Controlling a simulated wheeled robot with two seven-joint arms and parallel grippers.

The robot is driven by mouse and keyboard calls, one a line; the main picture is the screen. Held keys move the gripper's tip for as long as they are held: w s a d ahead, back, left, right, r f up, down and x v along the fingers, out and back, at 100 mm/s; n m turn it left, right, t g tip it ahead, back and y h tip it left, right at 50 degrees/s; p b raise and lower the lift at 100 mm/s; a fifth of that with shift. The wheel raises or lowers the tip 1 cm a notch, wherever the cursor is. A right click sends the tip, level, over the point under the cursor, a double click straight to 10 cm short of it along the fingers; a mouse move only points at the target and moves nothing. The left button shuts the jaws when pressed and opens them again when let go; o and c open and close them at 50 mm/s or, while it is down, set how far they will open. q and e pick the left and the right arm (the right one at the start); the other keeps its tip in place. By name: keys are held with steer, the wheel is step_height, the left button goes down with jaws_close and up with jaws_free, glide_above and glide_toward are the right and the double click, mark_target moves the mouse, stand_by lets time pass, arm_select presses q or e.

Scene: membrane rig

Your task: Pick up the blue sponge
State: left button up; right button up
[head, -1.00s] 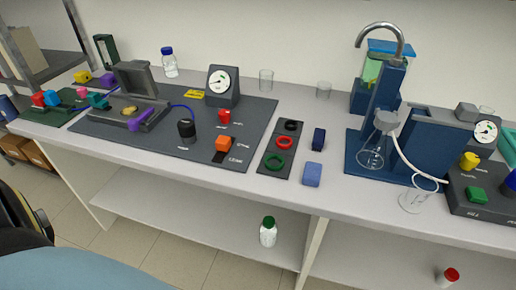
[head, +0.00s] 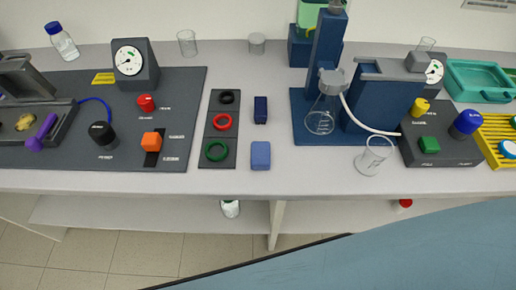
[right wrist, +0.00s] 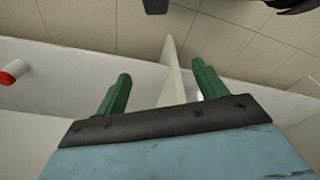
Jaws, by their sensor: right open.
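A light blue block (head: 261,155), which looks like the blue sponge, lies near the front edge of the bench, right of the ring board, in the head view. My left gripper is in neither current view.
Left of the sponge is a dark board (head: 221,130) with black, red and green rings. To the right stand a blue pump rig (head: 375,105) and a glass beaker (head: 374,155). The bench around the sponge is bare. A red-capped bottle (right wrist: 14,72) shows in the right wrist view.

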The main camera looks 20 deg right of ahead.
steer(key=w+a+r+t+p, duration=0.15)
steer(key=w+r, duration=0.25)
steer(key=r, duration=1.2)
steer(key=w+r+p, duration=0.2)
steer(key=w+r, duration=0.2)
steer(key=r, duration=1.2)
steer(key=w+a+r+y, duration=0.1)
steer(key=w+a+r, duration=0.1)
steer(key=w+a, duration=0.1)
steer(key=w+a+r+y, duration=0.1)
steer(key=w+a+r, duration=0.2)
steer(key=w+a, duration=0.1)
steer(key=w+a+r+m+g+y, duration=0.1)
steer(key=w+a+r, duration=0.2)
steer(key=a, duration=0.3)
steer(key=shift+w, duration=0.75)
steer(key=w+d+r+m+g+h, duration=0.2)
steer(key=w+d+r+m+h, duration=0.15)
steer(key=w+r, duration=0.35)
glide_above(261, 153)
steer(key=shift+m, duration=0.45)
step_height(261, 153, down, 8)
steer(key=shift+w+d, duration=0.15)
steer(key=shift+f+b, duration=0.3)
steer(key=shift+f, duration=2.4)
